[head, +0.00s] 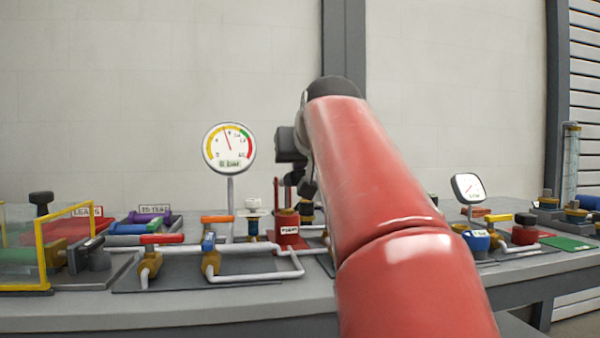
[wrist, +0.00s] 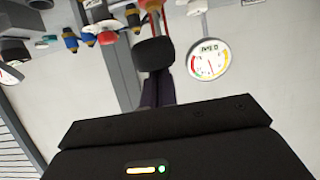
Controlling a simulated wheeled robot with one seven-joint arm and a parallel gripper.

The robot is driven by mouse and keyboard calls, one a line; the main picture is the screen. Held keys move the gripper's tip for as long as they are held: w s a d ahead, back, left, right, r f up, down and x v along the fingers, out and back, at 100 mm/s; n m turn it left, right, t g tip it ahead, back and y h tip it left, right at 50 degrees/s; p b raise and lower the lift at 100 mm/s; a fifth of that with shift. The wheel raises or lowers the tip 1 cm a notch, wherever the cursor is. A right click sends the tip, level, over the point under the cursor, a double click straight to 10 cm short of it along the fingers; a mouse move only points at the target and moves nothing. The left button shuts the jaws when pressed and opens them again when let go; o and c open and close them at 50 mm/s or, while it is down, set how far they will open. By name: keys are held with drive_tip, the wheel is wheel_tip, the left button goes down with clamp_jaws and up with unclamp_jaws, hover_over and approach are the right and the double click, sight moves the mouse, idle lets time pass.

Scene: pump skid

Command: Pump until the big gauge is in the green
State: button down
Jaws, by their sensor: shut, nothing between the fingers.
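The big gauge (head: 229,148) stands on a post at the back of the bench. Its needle points up and slightly left; I cannot tell for sure which colour band the tip is on. The wrist view shows the same gauge (wrist: 209,58) upside down. The red pump base (head: 288,232) with a label sits to the right of the post, partly behind my arm. My gripper (wrist: 158,90) is shut and empty, above the pump. A dark block (wrist: 155,52) shows at the fingers' far end; I cannot tell whether it is touched. My arm hides part of the pump.
Pipes with a red-handled valve (head: 162,239) and an orange-handled valve (head: 217,219) lie left of the pump. A yellow-framed clear guard (head: 42,250) stands at far left. A small gauge (head: 468,188) and a blue-topped fitting (head: 476,240) are at right. The wall behind is bare.

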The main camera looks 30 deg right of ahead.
wheel_tip(320, 180, down, 3)
drive_tip(key=b, duration=0.2)
drive_tip(key=shift+s+a+r+t+b, duration=0.1)
drive_tip(key=shift+s+t+b, duration=0.05)
drive_tip(key=shift+t+b, duration=0.2)
drive_tip(key=shift+s+f+b, duration=0.15)
drive_tip(key=shift+f+b, duration=1.1)
drive_tip(key=shift+f, duration=0.1)
drive_tip(key=shift+s+f+b, duration=0.1)
drive_tip(key=shift+f+b, duration=1.15)
drive_tip(key=shift+f, duration=0.1)
drive_tip(key=shift+t, duration=0.25)
drive_tip(key=r+p, duration=0.1)
drive_tip(key=r, duration=0.1)
drive_tip(key=r+p, duration=0.1)
drive_tip(key=p, duration=0.1)
drive_tip(key=r+p, duration=0.1)
drive_tip(key=r, duration=0.1)
drive_tip(key=shift+s+a+r+p, duration=0.1)
drive_tip(key=shift+s+r+p, duration=0.2)
drive_tip(key=shift+s+p, duration=0.05)
drive_tip(key=s+a+b, duration=0.1)
drive_tip(key=s+a, duration=0.2)
drive_tip(key=s, duration=0.7)
drive_tip(key=shift+r, duration=0.45)
drive_tip(key=shift+w+r, duration=0.1)
